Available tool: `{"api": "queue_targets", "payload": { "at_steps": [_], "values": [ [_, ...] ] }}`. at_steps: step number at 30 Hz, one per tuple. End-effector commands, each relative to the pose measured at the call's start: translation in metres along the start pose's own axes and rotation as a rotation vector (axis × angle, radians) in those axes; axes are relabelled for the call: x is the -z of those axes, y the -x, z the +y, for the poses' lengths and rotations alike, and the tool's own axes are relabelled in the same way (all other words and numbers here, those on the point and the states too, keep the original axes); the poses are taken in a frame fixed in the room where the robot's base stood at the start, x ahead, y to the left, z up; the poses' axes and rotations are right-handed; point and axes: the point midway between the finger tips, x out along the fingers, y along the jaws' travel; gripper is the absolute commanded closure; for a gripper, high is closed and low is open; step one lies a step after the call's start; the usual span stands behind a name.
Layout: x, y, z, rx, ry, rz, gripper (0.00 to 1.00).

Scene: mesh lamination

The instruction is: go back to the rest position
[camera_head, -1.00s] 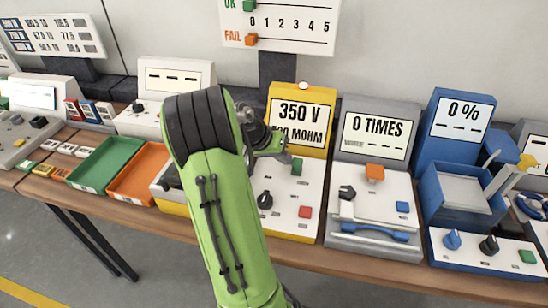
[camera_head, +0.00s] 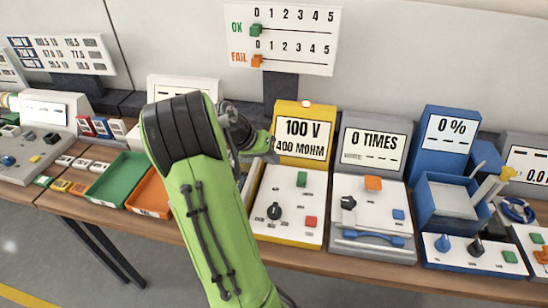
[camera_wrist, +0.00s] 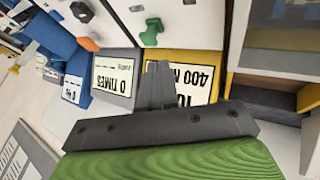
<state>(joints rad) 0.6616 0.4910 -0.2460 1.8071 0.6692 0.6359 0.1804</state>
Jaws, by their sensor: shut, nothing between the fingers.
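My green arm rises through the middle of the head view. My gripper (camera_head: 262,144) is at its far end, at the left edge of the yellow tester (camera_head: 291,233) and its screen, which reads 100 V and 400 MOHM. In the wrist view the fingers of my gripper (camera_wrist: 159,84) are together with nothing between them, in front of the upside-down yellow tester screen (camera_wrist: 196,75). I cannot tell from these views whether the fingers touch the tester.
A grey 0 TIMES device (camera_head: 374,210) and a blue 0 % device (camera_head: 450,136) stand to the right. A green tray (camera_head: 117,179) and an orange tray (camera_head: 150,196) lie to the left. A scoreboard (camera_head: 283,38) stands behind. The floor in front is clear.

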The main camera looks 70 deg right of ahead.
Motion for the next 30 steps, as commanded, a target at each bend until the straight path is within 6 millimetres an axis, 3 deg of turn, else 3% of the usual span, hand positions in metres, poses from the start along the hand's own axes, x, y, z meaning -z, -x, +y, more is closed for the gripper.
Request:
{"api": "queue_targets", "payload": {
  "at_steps": [16,19,20,23,26,30],
  "values": [
    [-0.001,-0.002,-0.001,0.001,0.001,0.000,1.00],
    [-0.004,0.007,-0.006,0.029,0.018,0.004,1.00],
    [-0.007,0.017,-0.010,0.056,0.035,0.008,1.00],
    [-0.034,0.073,-0.030,0.224,0.156,0.028,1.00],
    [-0.086,0.144,-0.044,0.442,0.358,0.065,1.00],
    [-0.173,0.221,-0.033,0.712,0.677,0.143,1.00]
  ]
}}
